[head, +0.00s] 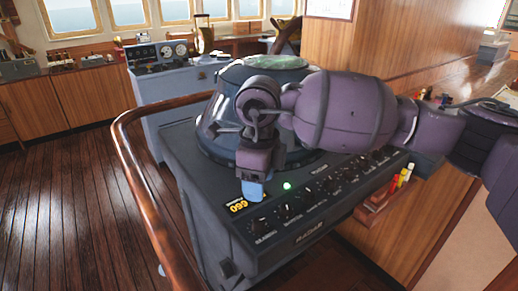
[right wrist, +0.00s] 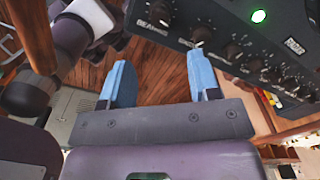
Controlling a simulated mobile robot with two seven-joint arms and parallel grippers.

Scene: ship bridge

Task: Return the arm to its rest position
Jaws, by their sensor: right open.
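My right arm (head: 345,112) comes in from the right and reaches across the radar console (head: 185,165), hiding part of its round top and knob panel. My right gripper (head: 253,190) hangs downward over the left part of the knob panel, left of a lit green lamp (head: 287,186). In the right wrist view its two blue fingers (right wrist: 162,82) are wide apart with nothing between them. The panel's knobs and the green lamp (right wrist: 258,16) show above and right of the fingers. Whether the gripper touches the panel, I cannot tell. My left gripper is not in view.
A wooden handrail (head: 140,175) curves around the console's left side. A wooden wall (head: 400,45) and counter stand at the right, with small red and yellow items (head: 403,177) beside the panel. Another console (head: 165,80) is behind. The plank floor (head: 70,200) at left is clear.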

